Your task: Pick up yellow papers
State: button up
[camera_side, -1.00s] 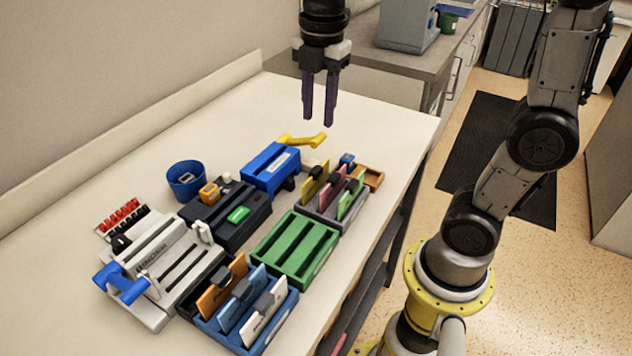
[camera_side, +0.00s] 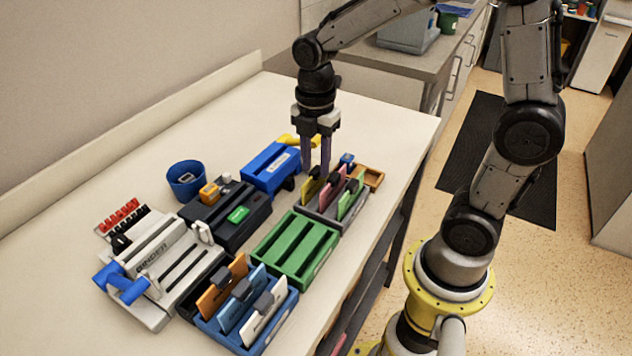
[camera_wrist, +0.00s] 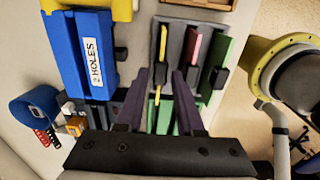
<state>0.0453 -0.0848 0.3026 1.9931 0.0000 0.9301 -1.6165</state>
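The yellow papers (camera_side: 309,190) stand upright with a black clip in the left slot of a grey rack (camera_side: 322,216). In the wrist view the yellow papers (camera_wrist: 163,42) show edge-on, with the black clip (camera_wrist: 160,72) at their near side. My gripper (camera_side: 316,174) points down, just above the yellow papers. It is open. In the wrist view my gripper (camera_wrist: 161,76) has one purple finger on each side of the clip, with a gap to each. The side view does not show clearly how high the fingertips are above the clip.
Pink papers (camera_wrist: 193,45) and green papers (camera_wrist: 220,60) stand close by in the same rack. A blue hole punch (camera_side: 270,167) is to the left, an empty green rack (camera_side: 295,248) in front, and a wooden tray (camera_side: 372,177) behind to the right.

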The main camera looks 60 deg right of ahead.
aim_at(316, 169)
jog(key=shift+f, duration=1.55)
jog(key=shift+c, duration=0.2)
grip_shut()
